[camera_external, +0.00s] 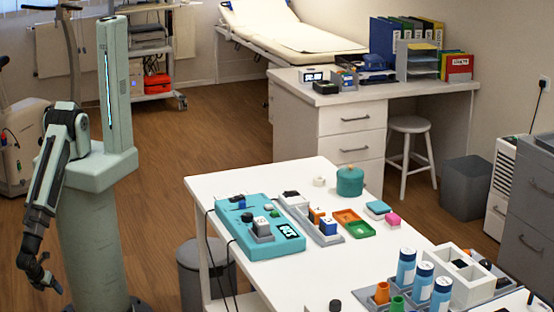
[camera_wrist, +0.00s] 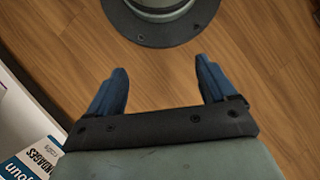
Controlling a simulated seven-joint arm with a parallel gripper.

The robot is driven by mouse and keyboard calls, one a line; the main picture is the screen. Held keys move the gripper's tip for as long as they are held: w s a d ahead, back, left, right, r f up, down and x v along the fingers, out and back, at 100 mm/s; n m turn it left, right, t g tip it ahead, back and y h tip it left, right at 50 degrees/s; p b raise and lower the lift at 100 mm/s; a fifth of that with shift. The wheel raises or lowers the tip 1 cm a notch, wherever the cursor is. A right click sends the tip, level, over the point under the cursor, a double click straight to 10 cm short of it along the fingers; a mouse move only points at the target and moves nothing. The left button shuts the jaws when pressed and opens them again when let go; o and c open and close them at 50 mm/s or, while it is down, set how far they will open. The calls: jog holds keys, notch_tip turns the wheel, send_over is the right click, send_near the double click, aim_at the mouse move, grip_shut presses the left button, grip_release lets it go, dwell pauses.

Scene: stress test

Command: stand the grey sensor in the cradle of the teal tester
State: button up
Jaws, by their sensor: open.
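The teal tester (camera_external: 283,213) lies on the white table in the external view, with a dark display at its front right. A grey block (camera_external: 262,234) with a black top stands on it; I cannot tell whether this is the cradle, the grey sensor or both. The sensor is not clearly identifiable elsewhere. My gripper (camera_external: 46,283) hangs low at the far left, well away from the table. In the wrist view, my gripper (camera_wrist: 160,78) shows two blue fingers wide apart, with nothing between them and wooden floor beyond.
Beside the tester are a grey tray (camera_external: 327,240) with small blocks, orange (camera_external: 347,216) and green (camera_external: 359,230) trays, and a teal pot (camera_external: 350,181). Blue-labelled bottles (camera_external: 405,268) stand at the front right. A grey bin (camera_external: 196,268) is left of the table. A bandages box (camera_wrist: 30,160) shows in the wrist view.

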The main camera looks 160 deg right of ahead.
jog(key=s+d+m, duration=0.2)
jog(key=s+d, duration=0.1)
jog(key=s, duration=0.5)
jog(key=shift+s+d+m+g+y, duration=0.15)
jog(key=shift+d+m+g+y, duration=0.2)
jog(key=shift+m+g+y, duration=0.05)
jog(key=shift+c, duration=0.3)
dwell(1.6)
